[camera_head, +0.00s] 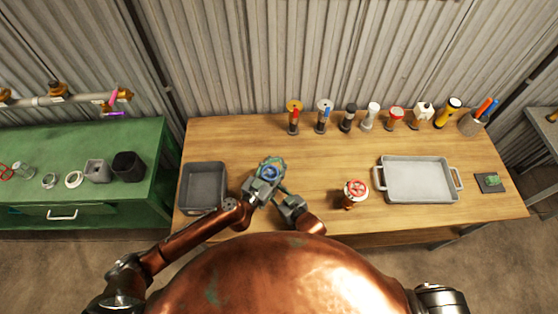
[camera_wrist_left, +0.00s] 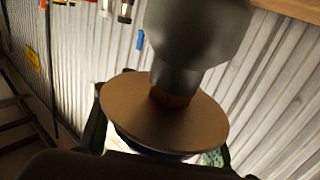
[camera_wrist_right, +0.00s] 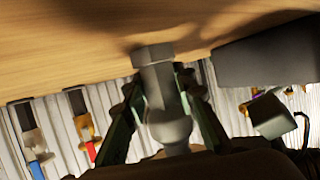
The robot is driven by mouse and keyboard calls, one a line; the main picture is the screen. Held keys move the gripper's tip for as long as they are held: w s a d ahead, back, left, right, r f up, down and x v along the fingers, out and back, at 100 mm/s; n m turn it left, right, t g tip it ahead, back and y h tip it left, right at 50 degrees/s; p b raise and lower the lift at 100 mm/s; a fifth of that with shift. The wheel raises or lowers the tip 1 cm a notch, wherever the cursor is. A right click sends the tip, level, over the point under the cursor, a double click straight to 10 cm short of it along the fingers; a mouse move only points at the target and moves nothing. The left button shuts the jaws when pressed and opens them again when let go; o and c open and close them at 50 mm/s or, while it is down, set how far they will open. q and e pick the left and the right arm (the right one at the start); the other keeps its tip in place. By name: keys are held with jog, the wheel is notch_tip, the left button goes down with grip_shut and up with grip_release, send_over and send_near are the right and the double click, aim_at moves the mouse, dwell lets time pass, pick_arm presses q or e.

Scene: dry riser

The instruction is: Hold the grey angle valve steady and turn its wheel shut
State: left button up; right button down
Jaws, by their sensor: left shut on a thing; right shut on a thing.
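The grey angle valve is held between my two grippers over the front left of the wooden table. In the right wrist view, my right gripper (camera_wrist_right: 163,88) is shut on its grey body (camera_wrist_right: 165,110), one finger on each side; a hexagonal end points away. In the left wrist view, a brown disc (camera_wrist_left: 165,112) with a bluish rim beneath sits below the grey body (camera_wrist_left: 190,40). My left gripper (camera_head: 266,182) is shut at the wheel end, its fingers flanking the disc. A blue ring (camera_head: 268,170) shows there in the head view. The arms hide most of the valve.
A dark grey bin (camera_head: 181,190) stands left of the grippers. A red-wheeled valve (camera_head: 355,190) and a light grey tray (camera_head: 420,198) stand to the right. Several valves and tools line the table's back. A green cabinet (camera_head: 150,140) is at left. The table centre is clear.

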pick_arm(q)
jog(key=shift+s+d, duration=0.1)
jog(key=shift+s, duration=0.05)
